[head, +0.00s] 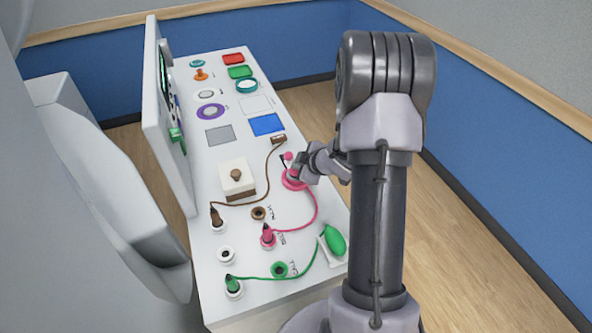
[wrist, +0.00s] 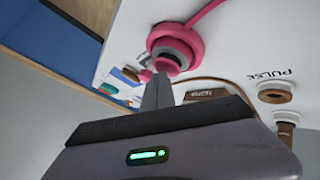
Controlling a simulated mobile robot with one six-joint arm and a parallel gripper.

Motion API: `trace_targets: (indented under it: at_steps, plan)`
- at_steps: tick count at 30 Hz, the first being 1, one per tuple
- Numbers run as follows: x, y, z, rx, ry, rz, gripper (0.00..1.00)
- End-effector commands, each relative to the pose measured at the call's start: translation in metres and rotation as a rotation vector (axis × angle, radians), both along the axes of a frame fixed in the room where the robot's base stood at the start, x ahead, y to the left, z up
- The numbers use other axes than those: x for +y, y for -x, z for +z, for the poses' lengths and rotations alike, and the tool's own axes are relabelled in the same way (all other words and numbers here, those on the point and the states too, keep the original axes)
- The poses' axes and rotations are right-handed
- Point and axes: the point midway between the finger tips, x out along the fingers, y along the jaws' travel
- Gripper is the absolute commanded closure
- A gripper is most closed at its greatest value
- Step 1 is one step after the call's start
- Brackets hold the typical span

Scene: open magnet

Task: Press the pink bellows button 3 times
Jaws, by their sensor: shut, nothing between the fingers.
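The pink bellows button (head: 291,183) is a pink round piece on the white table's right side, partly hidden by my gripper in the head view. In the wrist view it shows as a pink ring (wrist: 197,38) around a greyish-pink centre, with a pink cable leaving it. My gripper (head: 299,172) is shut and empty. In the wrist view its closed fingertips (wrist: 158,78) overlap the button's lower edge. I cannot tell whether they touch it. A small pink knob (head: 287,155) stands just behind the button.
An upright panel (head: 168,120) lines the left edge. Coloured pads lie farther back.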

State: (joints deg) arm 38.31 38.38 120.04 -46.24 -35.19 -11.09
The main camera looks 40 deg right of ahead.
Motion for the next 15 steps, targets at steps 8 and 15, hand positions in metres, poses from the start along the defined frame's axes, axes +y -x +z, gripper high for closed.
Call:
trace_targets:
  at_steps: [8,15]
  plan:
    - [0.0,0.0002,-0.0042,0.0,0.0,0.0,1.0]
    - [0.0001,0.0003,-0.0062,0.001,-0.001,-0.001,1.0]
